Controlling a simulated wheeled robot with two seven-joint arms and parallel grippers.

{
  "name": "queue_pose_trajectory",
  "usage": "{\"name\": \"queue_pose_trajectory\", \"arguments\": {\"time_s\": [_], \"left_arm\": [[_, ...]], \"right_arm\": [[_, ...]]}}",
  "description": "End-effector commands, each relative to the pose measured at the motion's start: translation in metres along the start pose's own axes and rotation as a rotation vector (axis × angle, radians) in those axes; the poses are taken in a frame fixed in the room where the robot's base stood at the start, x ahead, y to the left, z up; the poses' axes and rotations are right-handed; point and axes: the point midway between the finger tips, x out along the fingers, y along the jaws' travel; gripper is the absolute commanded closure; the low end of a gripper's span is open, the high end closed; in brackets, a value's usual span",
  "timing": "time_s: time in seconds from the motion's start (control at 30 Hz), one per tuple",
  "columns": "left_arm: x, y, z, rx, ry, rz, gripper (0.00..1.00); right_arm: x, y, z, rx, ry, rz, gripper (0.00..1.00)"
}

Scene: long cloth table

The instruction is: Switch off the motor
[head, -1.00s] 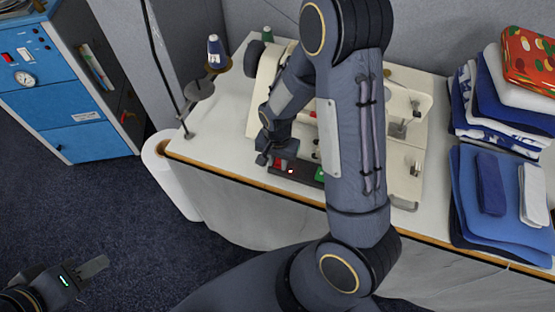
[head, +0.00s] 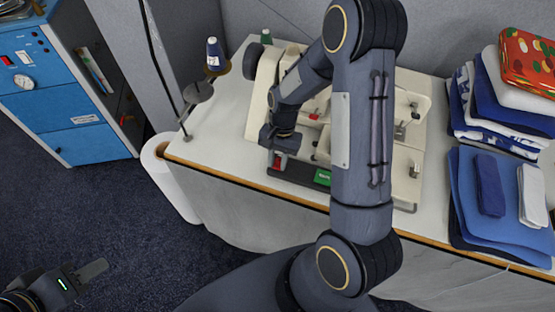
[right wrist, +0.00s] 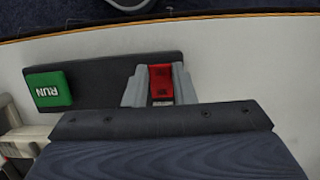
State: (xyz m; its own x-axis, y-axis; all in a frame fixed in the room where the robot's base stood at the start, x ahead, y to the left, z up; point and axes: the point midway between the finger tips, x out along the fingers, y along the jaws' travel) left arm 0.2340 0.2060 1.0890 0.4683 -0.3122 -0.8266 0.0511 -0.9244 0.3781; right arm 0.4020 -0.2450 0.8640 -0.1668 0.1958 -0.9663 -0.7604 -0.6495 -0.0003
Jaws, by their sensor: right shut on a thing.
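The motor's dark control box (head: 300,177) lies along the front edge of the sewing machine's table. It carries a red switch (right wrist: 161,80) and a green block marked RUN (right wrist: 48,89), which also shows in the head view (head: 322,177). My right gripper (head: 279,160) is down at the box's left part. In the right wrist view its fingers (right wrist: 160,88) stand on both sides of the red switch, shut on it. My left gripper (head: 88,275) is at the lower left, away from the table; its finger gap is not clear.
The cream sewing machine (head: 262,95) stands behind the box, partly hidden by my right arm. A thread stand (head: 198,92) with a blue spool (head: 214,52) is at left. Folded cloths (head: 500,195) are stacked at right. A blue cabinet (head: 60,95) stands far left.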

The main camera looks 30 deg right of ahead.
Motion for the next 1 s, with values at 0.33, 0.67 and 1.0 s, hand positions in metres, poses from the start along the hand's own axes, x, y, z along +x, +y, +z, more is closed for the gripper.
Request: {"name": "queue_pose_trajectory", "arguments": {"time_s": [0.33,0.67,1.0], "left_arm": [[0.000,0.000,0.000,0.000,0.000,0.000,0.64],[0.003,-0.001,0.001,0.000,0.000,0.000,0.64],[0.006,-0.003,0.003,0.000,0.000,0.000,0.64]], "right_arm": [[0.000,0.000,0.000,0.000,0.001,0.000,0.55],[-0.022,-0.001,-0.001,0.000,0.005,-0.004,0.55],[-0.072,-0.001,0.000,0.000,0.003,-0.002,0.55]]}}
